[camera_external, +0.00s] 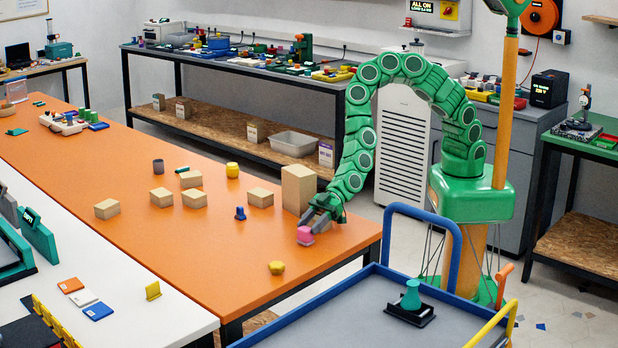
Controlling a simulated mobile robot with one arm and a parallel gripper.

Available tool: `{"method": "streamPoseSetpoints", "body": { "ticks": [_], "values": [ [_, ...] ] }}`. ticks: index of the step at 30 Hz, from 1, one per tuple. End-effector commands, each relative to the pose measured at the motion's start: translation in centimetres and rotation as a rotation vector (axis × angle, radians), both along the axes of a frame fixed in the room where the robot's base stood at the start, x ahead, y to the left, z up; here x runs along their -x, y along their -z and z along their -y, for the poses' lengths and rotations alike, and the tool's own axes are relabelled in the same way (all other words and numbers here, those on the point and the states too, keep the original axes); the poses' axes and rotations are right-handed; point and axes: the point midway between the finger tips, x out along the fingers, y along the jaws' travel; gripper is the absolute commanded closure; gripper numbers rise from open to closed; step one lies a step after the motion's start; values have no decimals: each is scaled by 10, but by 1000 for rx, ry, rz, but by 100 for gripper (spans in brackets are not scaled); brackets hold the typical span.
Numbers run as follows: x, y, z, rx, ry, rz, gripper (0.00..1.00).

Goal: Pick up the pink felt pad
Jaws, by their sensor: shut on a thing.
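The pink felt pad (305,236) is a small pink block near the right end of the orange table (230,280). My gripper (311,224) reaches down from the green arm and is shut on the pad, with dark fingers at its upper side. The pad is at or very close to the table top; I cannot tell whether it touches. The fingers hide part of the pad.
A tall tan block (298,190) stands just behind my gripper. Several low tan blocks (194,198), a yellow cylinder (232,170), a blue piece (240,213) and a yellow piece (276,267) are spread nearby. A blue-railed cart (350,312) stands in front.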

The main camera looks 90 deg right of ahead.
Motion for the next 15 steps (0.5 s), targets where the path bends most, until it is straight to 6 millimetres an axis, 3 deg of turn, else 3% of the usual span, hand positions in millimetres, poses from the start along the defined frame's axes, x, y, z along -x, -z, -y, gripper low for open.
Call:
{"method": "streamPoseSetpoints", "body": {
  "ticks": [15],
  "values": [
    [-1,-68,0,-1,1,6,84]
  ]
}}
